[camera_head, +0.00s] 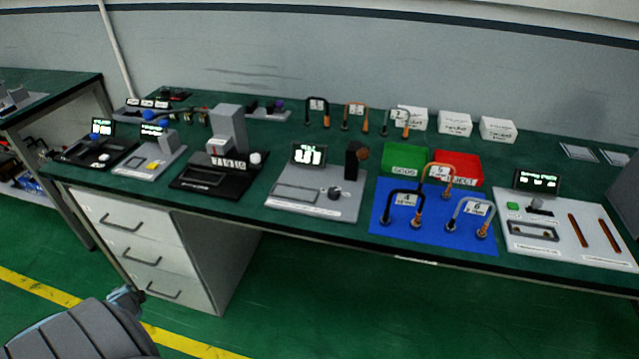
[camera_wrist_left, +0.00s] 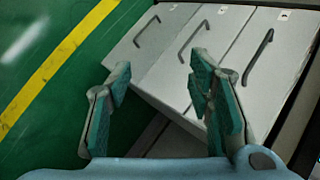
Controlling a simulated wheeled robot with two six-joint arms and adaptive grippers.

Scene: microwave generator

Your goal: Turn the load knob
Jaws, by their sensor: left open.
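Several devices with knobs stand on the green bench (camera_head: 330,233); no label reading "load" is legible, so I cannot tell which is the load knob. A dark knob (camera_head: 335,193) sits on the grey panel (camera_head: 312,200) with a lit display. A pale round knob (camera_head: 255,158) is on the black device (camera_head: 222,176). My right gripper is not in view.
A white drawer unit (camera_head: 150,245) with handles stands under the bench's left part. A blue mat (camera_head: 435,238) holds several handled pieces, with green (camera_head: 403,162) and red (camera_head: 462,165) bins behind. White boxes (camera_head: 454,122) stand at the back. The floor in front is clear.

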